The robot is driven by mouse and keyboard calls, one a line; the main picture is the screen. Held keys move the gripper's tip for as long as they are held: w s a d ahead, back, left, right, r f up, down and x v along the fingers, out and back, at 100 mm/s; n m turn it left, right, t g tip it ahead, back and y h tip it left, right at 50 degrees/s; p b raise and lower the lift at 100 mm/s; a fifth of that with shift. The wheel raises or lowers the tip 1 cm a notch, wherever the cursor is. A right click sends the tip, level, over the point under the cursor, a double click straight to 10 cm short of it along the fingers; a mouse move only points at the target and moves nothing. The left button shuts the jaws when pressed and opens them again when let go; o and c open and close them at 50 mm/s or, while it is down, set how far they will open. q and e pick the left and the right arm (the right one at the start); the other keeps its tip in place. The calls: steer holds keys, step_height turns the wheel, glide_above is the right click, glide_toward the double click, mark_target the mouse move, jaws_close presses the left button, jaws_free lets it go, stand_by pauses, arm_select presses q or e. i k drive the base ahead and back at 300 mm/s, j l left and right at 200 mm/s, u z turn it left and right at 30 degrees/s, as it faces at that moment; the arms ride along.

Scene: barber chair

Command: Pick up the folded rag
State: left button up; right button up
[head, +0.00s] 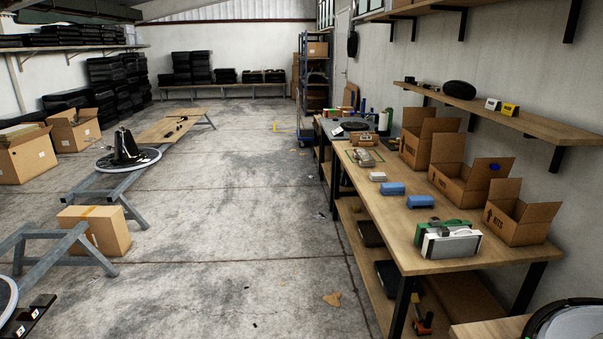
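No cloth shows clearly enough for me to name it as the folded rag. Two small blue items, a farther one (391,189) and a nearer one (420,201), lie on the long wooden workbench (408,240) at the right; I cannot tell if either is folded cloth. A small flat tan piece (332,299) lies on the concrete floor left of the bench; its material is unclear. Neither of my grippers is in view.
Open cardboard boxes (522,221) line the bench's wall side. A green and white case (449,240) sits near its front end. Metal trestles (70,248) and a closed carton (105,232) stand at the left. The middle floor (235,200) is clear.

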mark_target(374, 176)
steer(key=i+l+u, duration=0.15)
steer(key=i, duration=2.15)
steer(key=i+z, duration=0.3)
steer(key=i, duration=0.25)
steer(key=i+z, duration=0.3)
steer(key=i, duration=0.2)
steer(key=i+j+z, duration=0.3)
steer(key=i, duration=0.25)
